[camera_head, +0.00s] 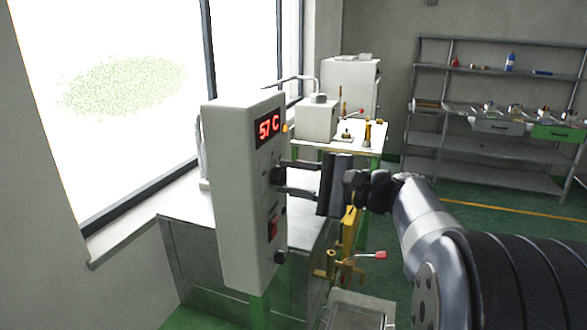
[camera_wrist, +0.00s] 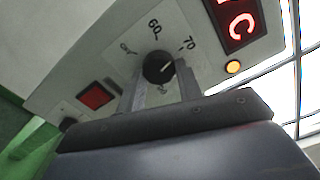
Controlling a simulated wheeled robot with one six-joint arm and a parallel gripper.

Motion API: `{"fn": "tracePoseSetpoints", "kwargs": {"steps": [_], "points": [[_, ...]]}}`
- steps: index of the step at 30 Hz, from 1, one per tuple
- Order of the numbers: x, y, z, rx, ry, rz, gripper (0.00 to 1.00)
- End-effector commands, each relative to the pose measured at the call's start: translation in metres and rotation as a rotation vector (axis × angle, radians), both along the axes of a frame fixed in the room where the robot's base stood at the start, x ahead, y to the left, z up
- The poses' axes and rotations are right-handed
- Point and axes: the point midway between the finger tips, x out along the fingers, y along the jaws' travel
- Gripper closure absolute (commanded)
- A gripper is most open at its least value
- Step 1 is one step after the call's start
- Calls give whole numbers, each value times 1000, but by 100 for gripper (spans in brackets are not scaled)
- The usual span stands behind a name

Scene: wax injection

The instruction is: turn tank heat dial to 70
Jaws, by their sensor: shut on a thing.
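The tank heat dial (camera_wrist: 158,67) is a black round knob on the pale control box. In the wrist view its white mark points up and right, at or close to the printed 70 (camera_wrist: 187,44); exact alignment is hard to tell. The 60 (camera_wrist: 154,25) is printed above it. My gripper (camera_head: 281,182) is shut on the dial, one finger on each side, as the wrist view also shows. In the head view the fingers partly hide the dial. The display (camera_head: 268,128) reads 57 C in red.
An orange lamp (camera_head: 284,128) glows beside the display. A red switch (camera_head: 273,226) and a lower black knob (camera_head: 279,257) sit below the dial. A bench with brass fittings (camera_head: 368,133) stands behind, and a metal shelf (camera_head: 490,146) is at the back right.

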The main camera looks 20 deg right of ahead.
Motion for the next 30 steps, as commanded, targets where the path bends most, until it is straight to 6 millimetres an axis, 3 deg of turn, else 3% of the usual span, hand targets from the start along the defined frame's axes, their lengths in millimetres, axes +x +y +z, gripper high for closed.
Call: {"fn": "tracePoseSetpoints", "kwargs": {"steps": [12,28,29,30], "points": [[0,0,-1,105,146,0,89],[0,0,-2,117,163,0,89],[0,0,-2,117,163,0,65],[0,0,-2,117,163,-1,62]]}}
